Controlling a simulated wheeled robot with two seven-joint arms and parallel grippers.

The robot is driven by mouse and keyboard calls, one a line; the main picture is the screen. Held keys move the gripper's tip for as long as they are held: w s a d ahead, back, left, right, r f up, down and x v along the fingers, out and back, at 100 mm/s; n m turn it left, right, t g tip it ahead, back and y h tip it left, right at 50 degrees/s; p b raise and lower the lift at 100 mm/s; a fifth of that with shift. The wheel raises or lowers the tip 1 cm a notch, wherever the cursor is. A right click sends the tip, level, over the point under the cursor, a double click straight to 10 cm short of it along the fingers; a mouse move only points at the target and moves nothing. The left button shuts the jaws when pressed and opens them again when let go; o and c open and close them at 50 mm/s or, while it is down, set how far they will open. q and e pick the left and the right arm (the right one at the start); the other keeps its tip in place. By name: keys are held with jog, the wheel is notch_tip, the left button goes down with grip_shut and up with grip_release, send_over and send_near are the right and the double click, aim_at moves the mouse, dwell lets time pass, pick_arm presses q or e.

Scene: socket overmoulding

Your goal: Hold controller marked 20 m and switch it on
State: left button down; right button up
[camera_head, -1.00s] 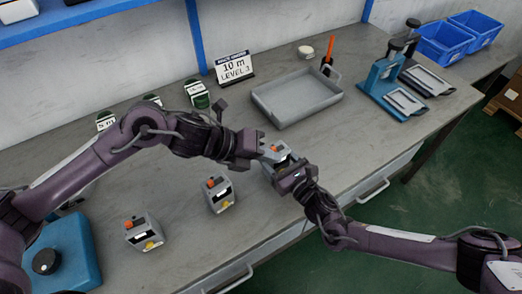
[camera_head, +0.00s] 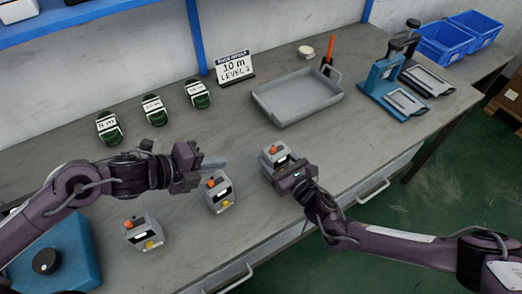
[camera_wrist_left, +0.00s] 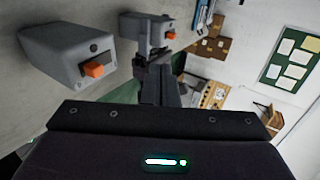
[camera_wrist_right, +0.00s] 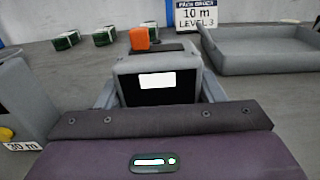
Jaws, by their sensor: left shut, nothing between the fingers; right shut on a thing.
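Three grey controllers with orange switches stand on the bench. The rightmost controller (camera_head: 272,152) is between the fingers of my right gripper (camera_head: 284,168), which is shut on it. In the right wrist view this held controller (camera_wrist_right: 157,64) shows its orange switch (camera_wrist_right: 140,38) on top and a blank white display; its length mark is hidden. The middle controller (camera_head: 220,193) has a label reading 30 m in the right wrist view (camera_wrist_right: 22,146). The left controller (camera_head: 143,232) has an unreadable mark. My left gripper (camera_head: 213,163) is shut and empty, above and behind the middle controller.
A grey tray (camera_head: 297,118) lies behind the held controller, with a sign (camera_head: 234,67) reading 10 m, LEVEL 3 beside it. Several green-banded cable coils (camera_head: 154,110) lie at the back left. A blue press (camera_head: 387,80) stands at right, a blue box (camera_head: 62,258) front left.

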pick_arm(q)
send_near(271, 150)
notch_tip(271, 150, down, 3)
jog(key=w+d, duration=0.3)
jog(key=shift+d+f, duration=0.15)
jog(key=shift+d, duration=0.2)
jog(key=shift+w+d, duration=0.3)
jog(key=shift+w+d, duration=0.9)
jog(key=shift+d, duration=0.25)
